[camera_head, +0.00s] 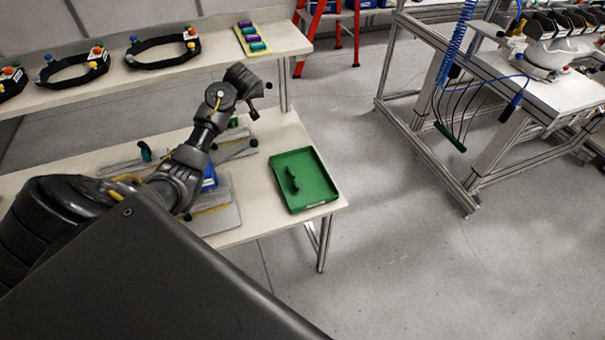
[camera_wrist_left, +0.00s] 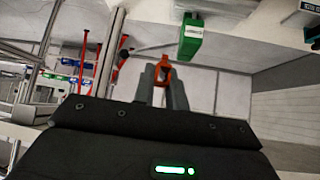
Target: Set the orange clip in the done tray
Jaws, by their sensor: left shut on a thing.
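My left gripper (camera_head: 252,108) is raised above the back right part of the near table. In the left wrist view its two fingers (camera_wrist_left: 163,88) are shut on the orange clip (camera_wrist_left: 163,66), which sticks out past the fingertips. I cannot clearly make out the clip in the head view. A green tray (camera_head: 316,176) lies at the right end of the near table, with a dark green clip-like piece (camera_head: 292,180) in it. The gripper is behind and to the left of this tray, apart from it. My right gripper is not in view.
Grey fixtures and a blue item (camera_head: 210,178) stand on the near table (camera_head: 262,228), left of the tray, partly behind my arm. A back shelf (camera_head: 120,82) holds black bands and a pad of coloured rolls (camera_head: 250,38). A metal-framed workbench (camera_head: 545,95) stands at right.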

